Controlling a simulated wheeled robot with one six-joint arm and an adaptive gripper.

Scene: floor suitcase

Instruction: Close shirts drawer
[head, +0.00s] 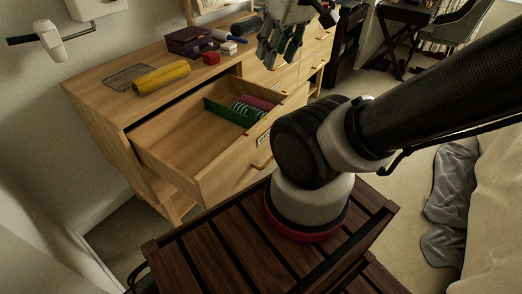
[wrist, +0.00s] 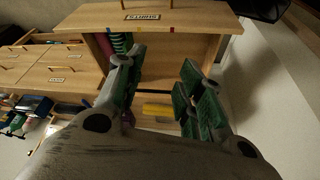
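The open drawer (head: 190,140) is pulled well out of the left part of the wooden dresser (head: 95,88). A green tray (head: 225,112) with rolled green and reddish cloth sits inside at its right side. The drawer front (head: 233,165) has a label and a handle (head: 262,160). In the wrist view the drawer front (wrist: 195,17) is at the top, its label upside down. My gripper (head: 273,56) hangs above the dresser, right of and behind the open drawer in the head view, apart from the handle. Its green-padded fingers (wrist: 162,65) are spread and empty.
A yellow roll (head: 160,77), a wire rack (head: 127,77), a purple box (head: 188,40) and a red box (head: 211,58) lie on the dresser top. Shut drawers (head: 283,85) are to the right. Grey cloth (head: 452,190) lies on the floor at right.

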